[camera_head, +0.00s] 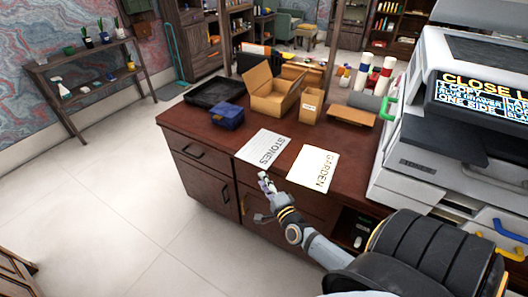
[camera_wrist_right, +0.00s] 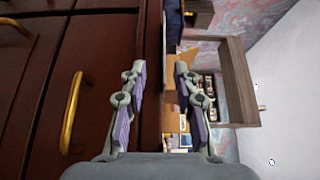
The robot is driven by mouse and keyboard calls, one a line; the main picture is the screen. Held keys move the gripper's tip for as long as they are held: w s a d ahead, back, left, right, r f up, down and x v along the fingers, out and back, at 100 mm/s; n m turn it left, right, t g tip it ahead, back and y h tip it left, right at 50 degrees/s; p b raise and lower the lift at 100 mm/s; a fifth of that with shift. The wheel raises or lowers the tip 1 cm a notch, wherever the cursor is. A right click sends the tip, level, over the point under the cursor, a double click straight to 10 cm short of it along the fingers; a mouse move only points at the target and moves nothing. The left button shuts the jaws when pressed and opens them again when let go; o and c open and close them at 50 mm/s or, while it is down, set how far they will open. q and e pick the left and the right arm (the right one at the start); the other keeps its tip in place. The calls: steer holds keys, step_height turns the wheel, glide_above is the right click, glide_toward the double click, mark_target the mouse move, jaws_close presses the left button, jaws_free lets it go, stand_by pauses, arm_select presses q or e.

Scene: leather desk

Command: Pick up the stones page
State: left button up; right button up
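The stones page (camera_head: 261,149), a white sheet with "STONES" printed on it, lies flat on the desk top near the front edge. In the right wrist view the fingers of my right gripper (camera_wrist_right: 161,72) are spread with nothing held, and the desk front lies to the left. My left gripper is out of view.
The desk (camera_head: 207,128) also holds a blue box (camera_head: 226,117), a black tray (camera_head: 213,91), an open cardboard box (camera_head: 272,95) and a small carton (camera_head: 311,106). A large copier (camera_head: 430,120) stands at the right. In the wrist view a brass drawer handle (camera_wrist_right: 71,112) sticks out.

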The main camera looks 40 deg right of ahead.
mark_target(252, 163)
steer(key=w, duration=0.3)
steer(key=w+d, duration=0.1)
steer(key=w, duration=0.6)
steer(key=shift+d+r+b, duration=0.2)
steer(key=shift+r+b, duration=0.05)
steer(key=shift+b, duration=0.1)
steer(key=shift+s+r, duration=0.1)
steer(key=shift+s, duration=0.05)
steer(key=shift+c, duration=0.9)
jaws_close()
